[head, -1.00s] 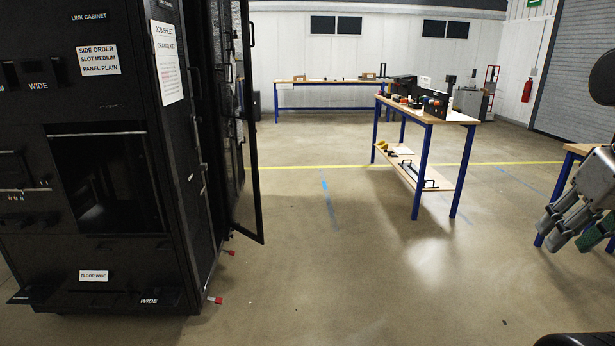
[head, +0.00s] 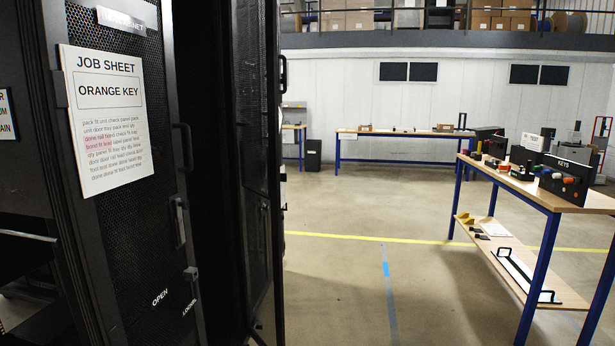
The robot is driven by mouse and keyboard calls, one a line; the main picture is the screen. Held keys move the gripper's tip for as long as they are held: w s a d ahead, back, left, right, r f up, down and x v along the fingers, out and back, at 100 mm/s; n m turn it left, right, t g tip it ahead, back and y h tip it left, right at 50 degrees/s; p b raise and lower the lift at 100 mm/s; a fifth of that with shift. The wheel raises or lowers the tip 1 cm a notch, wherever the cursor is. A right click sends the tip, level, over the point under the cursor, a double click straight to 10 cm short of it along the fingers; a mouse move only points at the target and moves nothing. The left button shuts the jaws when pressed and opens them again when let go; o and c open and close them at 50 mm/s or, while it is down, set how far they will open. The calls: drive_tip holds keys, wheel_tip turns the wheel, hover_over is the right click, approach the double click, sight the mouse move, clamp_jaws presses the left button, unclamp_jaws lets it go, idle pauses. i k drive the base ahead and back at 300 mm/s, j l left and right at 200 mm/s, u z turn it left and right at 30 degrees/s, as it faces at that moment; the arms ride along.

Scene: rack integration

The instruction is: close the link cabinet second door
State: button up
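The link cabinet (head: 60,200) is a tall black rack filling the left of the head view. A black perforated door (head: 150,130) on its side carries a white job sheet (head: 112,130) reading "ORANGE KEY", a handle, and the words "OPEN" and "LOCK". Behind it is a dark gap. Farther right, a second dark mesh door (head: 258,170) stands swung outward, seen nearly edge-on, with a handle (head: 283,73) near its top. I cannot tell how far it is open. My gripper is not in view now.
A blue-legged workbench (head: 550,205) with a "KEYS" box (head: 563,180) stands at the right. Another bench (head: 400,134) is along the back wall. The floor (head: 350,285) between the cabinet and the right bench is clear.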

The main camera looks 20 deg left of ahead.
sight(273, 165)
drive_tip(key=i+u, duration=0.15)
drive_tip(key=i, duration=0.4)
drive_tip(key=i+l+u, duration=0.15)
drive_tip(key=i, duration=0.35)
drive_tip(key=i+l+u, duration=0.15)
drive_tip(key=i+u, duration=0.3)
drive_tip(key=i+l+u, duration=0.25)
drive_tip(key=u, duration=0.25)
drive_tip(key=i+l+u, duration=0.25)
drive_tip(key=u, duration=0.2)
drive_tip(key=i+l+u, duration=0.25)
drive_tip(key=l, duration=0.15)
drive_tip(key=l+u, duration=0.25)
drive_tip(key=l, duration=0.15)
drive_tip(key=i+l+u, duration=0.1)
drive_tip(key=l+u, duration=0.15)
drive_tip(key=l, duration=0.2)
drive_tip(key=l+u, duration=0.25)
drive_tip(key=l, duration=0.2)
drive_tip(key=k+l, duration=0.1)
drive_tip(key=k, duration=0.45)
